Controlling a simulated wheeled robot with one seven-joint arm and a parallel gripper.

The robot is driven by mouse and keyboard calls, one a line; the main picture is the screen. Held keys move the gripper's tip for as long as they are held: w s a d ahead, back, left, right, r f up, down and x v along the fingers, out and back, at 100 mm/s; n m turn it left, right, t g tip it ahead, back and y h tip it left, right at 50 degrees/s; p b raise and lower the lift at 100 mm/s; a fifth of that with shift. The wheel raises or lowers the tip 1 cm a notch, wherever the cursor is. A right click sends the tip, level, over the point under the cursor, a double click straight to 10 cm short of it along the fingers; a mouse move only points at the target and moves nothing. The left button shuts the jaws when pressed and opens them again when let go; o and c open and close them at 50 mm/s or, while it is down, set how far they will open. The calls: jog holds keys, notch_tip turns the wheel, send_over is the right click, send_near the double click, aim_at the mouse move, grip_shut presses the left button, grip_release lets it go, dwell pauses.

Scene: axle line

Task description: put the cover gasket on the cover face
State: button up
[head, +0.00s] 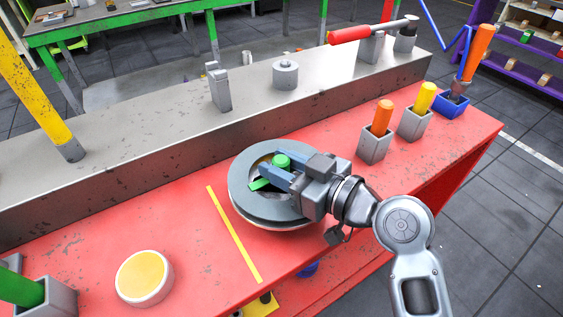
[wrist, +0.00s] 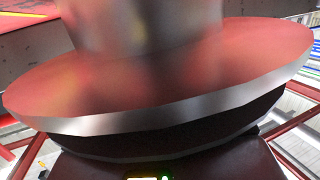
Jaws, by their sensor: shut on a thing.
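The cover gasket (head: 242,190) looks like a wide dark grey ring with a green knob and a green tab in its middle. My gripper (head: 270,168) reaches over it from the right, its blue fingers shut on the green part. A pale-edged round disc, seemingly the cover (head: 268,225), shows under the ring on the red bench. I cannot tell whether the ring touches it, and my gripper hides the right side. The wrist view shows a large shiny disc (wrist: 160,85) with a broad cylinder, very close; I cannot tell which part it is.
A yellow strip (head: 234,234) and a yellow-topped round pad (head: 144,277) lie to the left. Grey holders with orange and yellow handles (head: 375,145) stand at the right. A raised grey beam (head: 150,140) with small metal parts runs behind. Bare red bench lies between pad and beam.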

jog(key=shift+f+b, duration=0.3)
jog(key=shift+b, duration=0.1)
jog(key=shift+f+b, duration=0.4)
jog(key=shift+f, duration=0.05)
jog(key=o, duration=1)
jog(key=shift+s+f, duration=0.1)
jog(key=shift+f, duration=0.1)
jog(key=shift+o, duration=0.2)
jog(key=shift+r, duration=0.15)
jog(key=shift+r+p, duration=0.65)
jog(key=shift+p, duration=0.3)
jog(key=b+v, duration=0.3)
jog(key=v, duration=0.9)
jog(key=shift+r, duration=0.2)
